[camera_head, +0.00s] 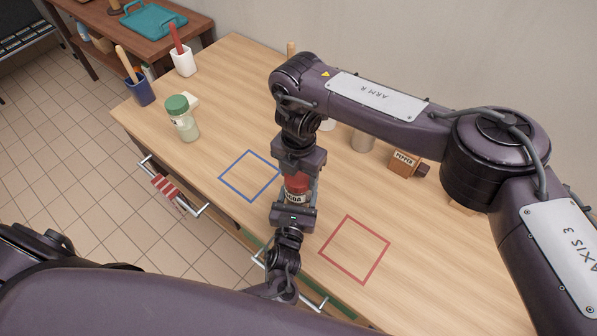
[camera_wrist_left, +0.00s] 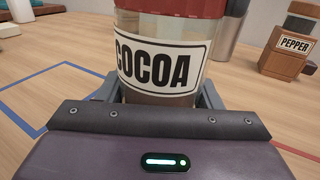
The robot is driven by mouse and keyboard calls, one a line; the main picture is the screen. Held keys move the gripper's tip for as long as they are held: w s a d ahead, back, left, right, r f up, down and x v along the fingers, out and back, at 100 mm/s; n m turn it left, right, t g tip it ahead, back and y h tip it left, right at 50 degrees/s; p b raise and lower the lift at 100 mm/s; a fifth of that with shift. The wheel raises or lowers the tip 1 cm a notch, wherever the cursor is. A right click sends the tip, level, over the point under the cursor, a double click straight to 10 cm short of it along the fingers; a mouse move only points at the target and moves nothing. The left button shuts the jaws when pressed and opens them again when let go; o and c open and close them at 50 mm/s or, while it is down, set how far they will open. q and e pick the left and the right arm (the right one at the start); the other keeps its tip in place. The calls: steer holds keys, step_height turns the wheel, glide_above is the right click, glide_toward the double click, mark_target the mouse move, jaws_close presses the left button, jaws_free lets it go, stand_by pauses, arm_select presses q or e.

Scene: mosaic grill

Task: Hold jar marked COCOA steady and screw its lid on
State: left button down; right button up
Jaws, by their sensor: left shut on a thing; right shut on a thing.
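The COCOA jar (camera_head: 296,197) stands upright on the table between the blue and red outlined squares. In the left wrist view the jar (camera_wrist_left: 158,62) shows its white label and brown contents. Its red lid (camera_head: 297,182) sits on top; its lower part also shows in the left wrist view (camera_wrist_left: 172,7). My left gripper (camera_head: 294,206) is shut on the jar's body from the front side, low down. My right gripper (camera_head: 299,175) comes from above and is shut on the lid. The lid's top is hidden by the right gripper, so its seating is hard to tell.
A blue outline (camera_head: 233,194) and a red outline (camera_head: 336,262) mark bare table. A green-lidded jar (camera_head: 184,122), a blue cup (camera_head: 141,92) and a white cup (camera_head: 183,62) stand at left. A PEPPER box (camera_head: 403,163) and a metal canister (camera_head: 362,142) stand behind.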

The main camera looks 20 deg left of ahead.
steer(key=o, duration=1.2)
steer(key=shift+c, duration=0.2)
steer(key=shift+r, duration=0.1)
step_height(320, 180, up, 12)
arm_select(q)
steer(key=shift+c, duration=1.6)
jaws_free()
steer(key=shift+s, duration=0.15)
steer(key=s, duration=0.5)
steer(key=s+d, duration=0.1)
steer(key=s, duration=0.1)
steer(key=shift+s+b, duration=0.25)
steer(key=shift+b, duration=0.05)
arm_select(e)
steer(key=shift+f, duration=0.45)
arm_select(q)
steer(key=shift+s, duration=0.1)
arm_select(e)
steer(key=shift+s, duration=0.1)
